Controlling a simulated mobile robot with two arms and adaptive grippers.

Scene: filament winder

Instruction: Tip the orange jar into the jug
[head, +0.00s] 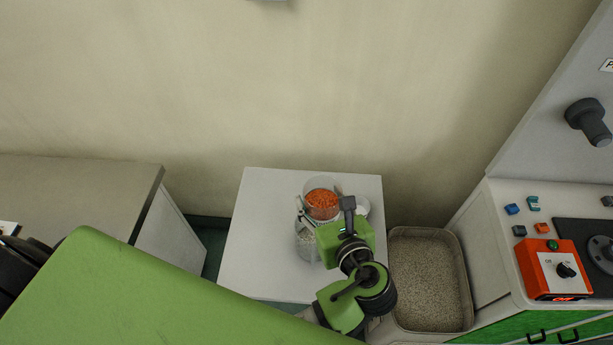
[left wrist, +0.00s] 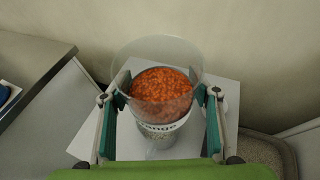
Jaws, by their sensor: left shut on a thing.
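The orange jar (head: 322,203) is a clear container with orange pellets in it. My left gripper (head: 325,212) is shut on the jar, with a green-padded finger on each side. The jar looks roughly upright. A clear container with pale grey pellets, apparently the jug (head: 308,246), stands on the white table below and partly behind the jar and gripper. The jar overlaps it in view; the height gap cannot be told. My right gripper is not in view.
The white table (head: 262,235) has clear room on its left side. A pale round thing (head: 362,207) is partly hidden behind my gripper. A speckled bin (head: 428,275) stands right of the table. An orange switch box (head: 552,270) sits on the machine at right. The wall is behind.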

